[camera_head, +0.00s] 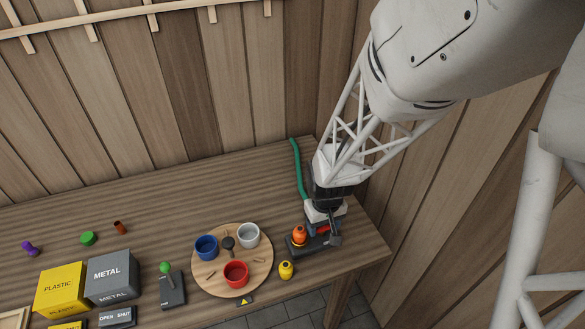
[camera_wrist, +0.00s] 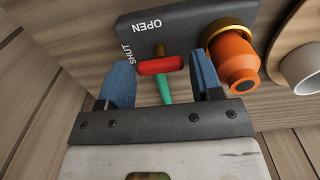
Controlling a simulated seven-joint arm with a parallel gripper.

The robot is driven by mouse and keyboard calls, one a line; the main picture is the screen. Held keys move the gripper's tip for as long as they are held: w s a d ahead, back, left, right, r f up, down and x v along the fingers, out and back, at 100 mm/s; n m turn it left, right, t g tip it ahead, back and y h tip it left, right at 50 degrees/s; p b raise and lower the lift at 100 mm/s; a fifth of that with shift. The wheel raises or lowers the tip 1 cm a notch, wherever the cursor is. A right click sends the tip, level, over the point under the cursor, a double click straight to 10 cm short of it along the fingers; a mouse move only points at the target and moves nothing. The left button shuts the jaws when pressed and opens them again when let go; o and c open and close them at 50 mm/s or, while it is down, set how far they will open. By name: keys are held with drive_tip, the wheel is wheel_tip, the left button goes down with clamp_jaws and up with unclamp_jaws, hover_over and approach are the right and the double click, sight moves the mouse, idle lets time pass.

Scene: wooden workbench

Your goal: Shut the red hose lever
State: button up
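The red hose lever (camera_wrist: 160,65) is on a dark grey plate (camera_wrist: 185,22) marked OPEN and SHUT, seen close in the wrist view. Its red handle lies crosswise in the picture, below the OPEN word and beside SHUT. My gripper (camera_wrist: 163,72) is open, with its blue fingers on either side of the handle's ends. Small gaps seem to remain, though I cannot tell about contact at the left finger. In the head view my gripper (camera_head: 322,226) is over the plate at the bench's right end and hides most of the lever.
An orange knob (camera_wrist: 233,62) in a brass ring stands right beside my right finger. A green hose (camera_head: 299,168) runs behind. A round wooden board (camera_head: 217,284) with cups and a yellow object (camera_head: 286,270) are to the left. The bench's front edge is close.

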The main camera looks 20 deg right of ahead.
sight(323, 227)
drive_tip(key=shift+r, duration=3.9)
drive_tip(key=shift+f, duration=0.1)
drive_tip(key=shift+f, duration=3.8)
drive_tip(key=shift+f, duration=0.15)
drive_tip(key=shift+n, duration=1.3)
drive_tip(key=shift+r, duration=4)
